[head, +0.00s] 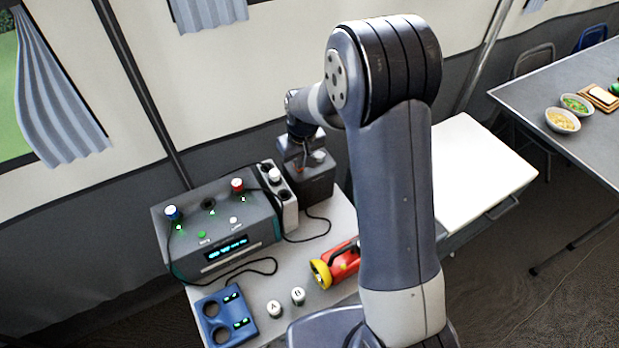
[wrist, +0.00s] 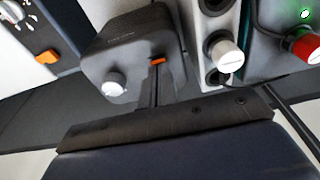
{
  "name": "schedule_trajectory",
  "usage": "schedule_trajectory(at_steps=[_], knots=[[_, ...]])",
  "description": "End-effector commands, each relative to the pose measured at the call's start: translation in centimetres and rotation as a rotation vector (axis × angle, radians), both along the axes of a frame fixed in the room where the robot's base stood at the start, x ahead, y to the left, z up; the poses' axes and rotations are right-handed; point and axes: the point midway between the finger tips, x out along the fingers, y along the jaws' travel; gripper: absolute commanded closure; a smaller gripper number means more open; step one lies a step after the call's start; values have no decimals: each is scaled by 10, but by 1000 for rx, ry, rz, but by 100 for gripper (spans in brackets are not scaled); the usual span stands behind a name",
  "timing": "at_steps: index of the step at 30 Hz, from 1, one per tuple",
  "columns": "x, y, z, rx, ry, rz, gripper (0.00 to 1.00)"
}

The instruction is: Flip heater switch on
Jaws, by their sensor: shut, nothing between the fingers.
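A dark grey box (head: 312,188), which looks like the heater, stands at the back of the white table in the head view. In the wrist view the box (wrist: 135,50) carries a white round knob (wrist: 115,84) and a small orange switch (wrist: 157,61). I cannot tell which way the switch is set. My gripper (head: 303,148) is shut and empty, pointing down right over the box. In the wrist view its thin dark fingers (wrist: 154,88) reach close to the orange switch. I cannot tell whether they touch it. My arm hides part of the table.
A white socket strip (head: 285,205) with plugs stands beside the box, next to a grey power unit (head: 215,225) with cables. A red and yellow flashlight (head: 338,263), two white shakers (head: 286,303) and a blue holder (head: 227,315) lie nearer. A white cabinet (head: 475,170) stands right.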

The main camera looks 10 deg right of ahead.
Motion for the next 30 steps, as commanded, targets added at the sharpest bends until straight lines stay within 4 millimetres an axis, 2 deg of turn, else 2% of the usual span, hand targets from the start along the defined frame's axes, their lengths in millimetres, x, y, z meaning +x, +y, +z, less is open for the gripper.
schedule_trajectory(at_steps=[11,30], knots=[[0,0,-1,0,0,0,100],[0,0,50,1,-2,0,100]])
